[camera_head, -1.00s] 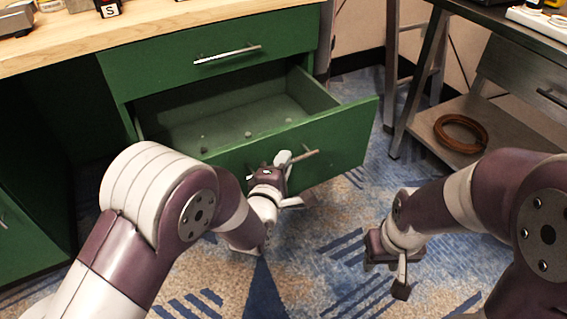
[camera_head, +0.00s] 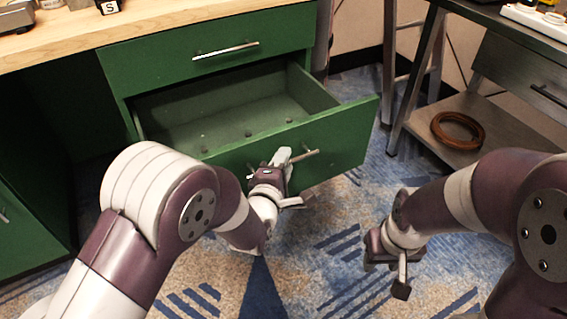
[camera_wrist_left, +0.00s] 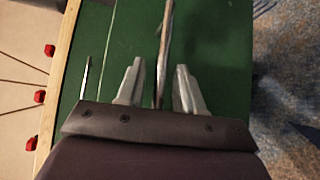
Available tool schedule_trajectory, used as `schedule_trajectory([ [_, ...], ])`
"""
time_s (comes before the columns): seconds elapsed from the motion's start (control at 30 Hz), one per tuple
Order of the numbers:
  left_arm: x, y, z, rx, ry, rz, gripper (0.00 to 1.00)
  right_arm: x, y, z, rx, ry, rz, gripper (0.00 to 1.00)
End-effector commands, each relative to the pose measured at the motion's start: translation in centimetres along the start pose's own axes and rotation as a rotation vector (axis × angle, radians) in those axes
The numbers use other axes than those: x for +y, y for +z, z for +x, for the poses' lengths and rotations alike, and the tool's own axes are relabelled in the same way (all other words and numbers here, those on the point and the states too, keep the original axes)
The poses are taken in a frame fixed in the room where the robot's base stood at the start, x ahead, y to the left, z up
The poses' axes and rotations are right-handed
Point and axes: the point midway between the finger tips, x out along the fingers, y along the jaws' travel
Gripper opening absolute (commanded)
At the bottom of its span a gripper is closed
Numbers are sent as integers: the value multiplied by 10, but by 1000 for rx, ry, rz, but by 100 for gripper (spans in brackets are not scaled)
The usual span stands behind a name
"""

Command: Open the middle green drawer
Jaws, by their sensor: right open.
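The middle green drawer (camera_head: 340,140) is pulled well out, and its inside shows in the head view, bare but for a few small knobs or spots. Its metal bar handle (camera_head: 305,155) is partly hidden by my left gripper (camera_head: 280,158). In the left wrist view, the two fingers of my left gripper (camera_wrist_left: 158,88) stand apart on either side of the handle (camera_wrist_left: 166,40), with gaps visible. My right gripper (camera_head: 401,275) hangs open and empty above the carpet, right of the drawer.
A shut green drawer (camera_head: 190,62) with a bar handle is above, under the wooden worktop (camera_head: 150,22). At right stands a metal table with a lower shelf holding a brown ring (camera_head: 458,130). Patterned carpet (camera_head: 310,260) is clear in front.

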Motion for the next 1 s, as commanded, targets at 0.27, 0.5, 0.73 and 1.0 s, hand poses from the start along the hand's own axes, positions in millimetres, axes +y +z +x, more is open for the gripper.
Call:
schedule_trajectory([
  [0.27, 6, 1, -50, -1, -4, 2, 36, 0, -3, -28, 0, 0, 0, 43],
  [0.5, 3, 1, -109, -2, -3, 2, 36, 0, -6, -47, 0, 0, 0, 43],
  [0.73, 0, 0, -127, 0, 0, 1, 36, 0, -6, -50, 0, 0, 0, 43],
  [1.0, 0, 0, -127, 0, 0, 0, 36, 0, -6, -49, 0, 0, 0, 43],
])
